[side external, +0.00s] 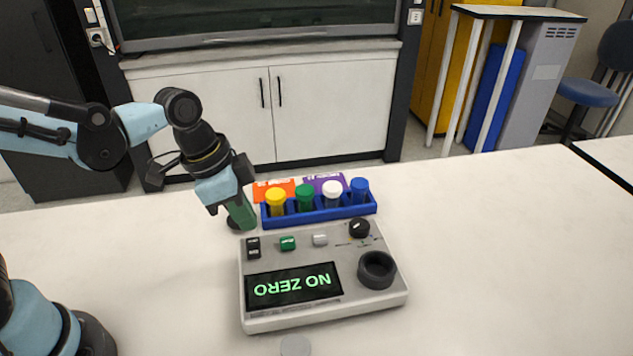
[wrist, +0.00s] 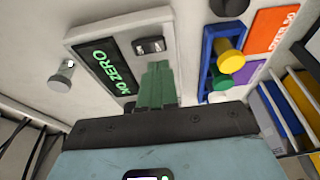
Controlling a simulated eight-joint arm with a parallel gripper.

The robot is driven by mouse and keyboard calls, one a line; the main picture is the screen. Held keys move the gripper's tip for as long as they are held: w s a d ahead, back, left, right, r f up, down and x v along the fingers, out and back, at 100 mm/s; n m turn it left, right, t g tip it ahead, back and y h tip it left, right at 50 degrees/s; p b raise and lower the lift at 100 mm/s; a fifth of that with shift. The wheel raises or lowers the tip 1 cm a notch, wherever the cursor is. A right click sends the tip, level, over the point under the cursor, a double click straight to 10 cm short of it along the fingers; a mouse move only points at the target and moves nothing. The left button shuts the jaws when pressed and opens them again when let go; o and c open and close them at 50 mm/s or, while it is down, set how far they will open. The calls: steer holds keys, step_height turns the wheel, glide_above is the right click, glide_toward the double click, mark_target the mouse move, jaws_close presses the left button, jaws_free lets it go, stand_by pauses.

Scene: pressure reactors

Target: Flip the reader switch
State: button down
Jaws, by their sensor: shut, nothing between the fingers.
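The reader (side external: 325,315) is a pale grey box on the white table with a dark display reading "NO ZERO" in green. Its black rocker switch (side external: 253,248) sits at the box's upper left corner in the side view. In the wrist view the switch (wrist: 150,46) shows just beyond my fingertips. My gripper (side external: 243,222) has green fingers, shut and empty, pointing down over the table behind the switch; they also show in the wrist view (wrist: 156,68). I cannot tell whether they touch the box. Which way the switch is tipped is too small to tell.
The reader also has a green button (side external: 287,243), a grey button (side external: 320,240), a black knob (side external: 359,228) and a dark round well (side external: 377,269). A blue rack (side external: 320,215) with several coloured-cap vials stands behind it. The table's right side is clear.

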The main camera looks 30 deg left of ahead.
mark_target(256, 247)
steer(key=shift+f, duration=1.55)
steer(key=shift+w+a+f, duration=0.1)
steer(key=shift+f, duration=0.05)
steer(key=shift+s+d+r, duration=0.25)
steer(key=shift+s+d, duration=0.3)
steer(key=shift+s, duration=0.05)
